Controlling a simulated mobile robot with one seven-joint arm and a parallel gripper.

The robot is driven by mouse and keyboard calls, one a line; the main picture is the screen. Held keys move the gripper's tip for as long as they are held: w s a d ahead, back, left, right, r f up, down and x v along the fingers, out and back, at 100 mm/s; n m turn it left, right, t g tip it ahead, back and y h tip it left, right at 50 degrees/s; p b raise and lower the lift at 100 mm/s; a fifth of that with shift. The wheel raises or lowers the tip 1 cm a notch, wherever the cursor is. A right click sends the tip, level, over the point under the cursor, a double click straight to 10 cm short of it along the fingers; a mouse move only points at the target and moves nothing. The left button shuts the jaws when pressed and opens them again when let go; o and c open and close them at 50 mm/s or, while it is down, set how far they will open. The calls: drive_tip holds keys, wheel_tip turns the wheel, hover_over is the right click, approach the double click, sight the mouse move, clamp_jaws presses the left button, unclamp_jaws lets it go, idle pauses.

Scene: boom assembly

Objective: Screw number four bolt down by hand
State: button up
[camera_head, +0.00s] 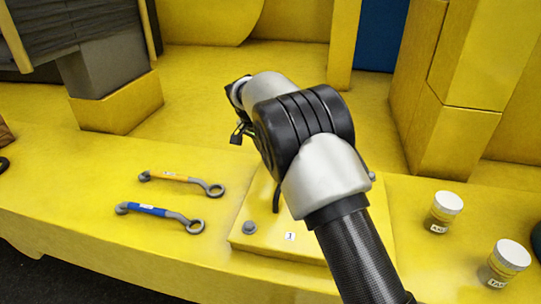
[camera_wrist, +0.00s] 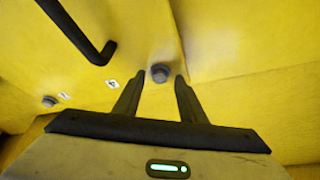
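A grey bolt head (camera_wrist: 160,73) sits on the yellow surface between and just beyond my gripper's fingertips in the wrist view. My gripper (camera_wrist: 159,81) is open, one dark finger on each side of the bolt. I cannot tell whether they touch it. A small white number label (camera_wrist: 112,83) lies to its left, apparently a 4. A second bolt (camera_wrist: 49,101) with its own label (camera_wrist: 64,96) is farther left. In the head view my arm hides the bolt at my gripper; another bolt (camera_head: 250,227) shows on the yellow plate (camera_head: 262,243), near a label 1 (camera_head: 290,236).
A black handle (camera_wrist: 80,30) stands near the bolt. An orange-marked wrench (camera_head: 180,178) and a blue-marked wrench (camera_head: 155,211) lie left of the plate. Two white-lidded jars (camera_head: 443,212) (camera_head: 506,263) stand at the right. Yellow walls rise behind.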

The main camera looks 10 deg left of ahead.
drive_tip(key=v, duration=1.7)
drive_tip(key=shift+r+p, duration=0.2)
drive_tip(key=shift+p, duration=0.2)
